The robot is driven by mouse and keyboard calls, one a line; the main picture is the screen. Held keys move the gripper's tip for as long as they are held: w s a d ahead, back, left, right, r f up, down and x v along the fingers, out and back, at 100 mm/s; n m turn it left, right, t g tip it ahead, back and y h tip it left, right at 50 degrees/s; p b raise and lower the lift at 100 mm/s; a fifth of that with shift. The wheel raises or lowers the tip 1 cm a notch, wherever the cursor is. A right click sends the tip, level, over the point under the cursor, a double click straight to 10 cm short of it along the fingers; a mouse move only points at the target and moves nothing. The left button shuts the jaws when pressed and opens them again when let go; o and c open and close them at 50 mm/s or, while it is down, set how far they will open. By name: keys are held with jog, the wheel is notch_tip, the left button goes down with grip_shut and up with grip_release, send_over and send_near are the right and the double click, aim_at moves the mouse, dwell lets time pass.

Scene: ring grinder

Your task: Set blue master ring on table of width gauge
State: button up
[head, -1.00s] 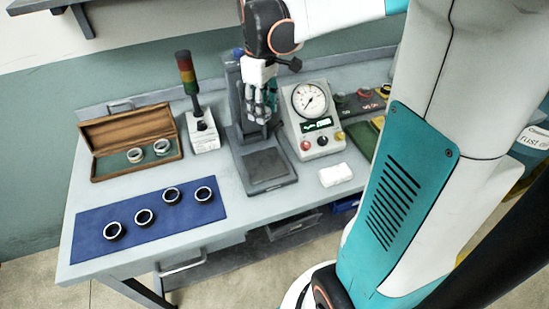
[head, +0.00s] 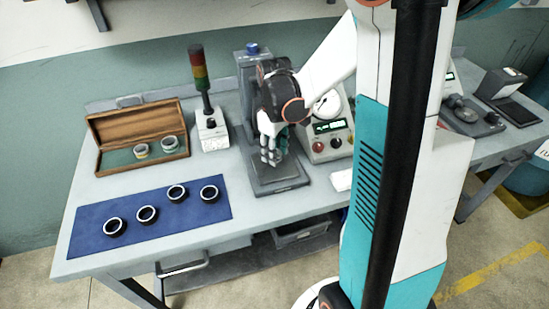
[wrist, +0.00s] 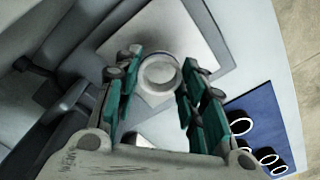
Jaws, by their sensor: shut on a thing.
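My gripper (head: 270,157) is low over the dark square table (head: 281,181) of the width gauge (head: 249,70), in front of its column. In the wrist view, the teal fingers of my gripper (wrist: 160,76) are shut on a pale metal ring (wrist: 160,74). The gauge table (wrist: 199,62) lies beneath the ring and looks light grey there. In the head view my fingers hide the ring. I cannot tell whether it touches the table.
A wooden case (head: 112,158) holding two rings stands at the back left. A blue mat (head: 92,222) bears several dark rings. A signal lamp (head: 200,75) stands left of the gauge, and a dial readout box (head: 327,142) stands close on its right. A white block (head: 341,180) lies nearby.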

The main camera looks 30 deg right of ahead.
jog(key=shift+f+b, duration=0.3)
jog(key=shift+f, duration=1.1)
jog(key=shift+f, duration=0.1)
jog(key=o, duration=1.1)
notch_tip(320, 180, up, 12)
jog(key=p, duration=0.4)
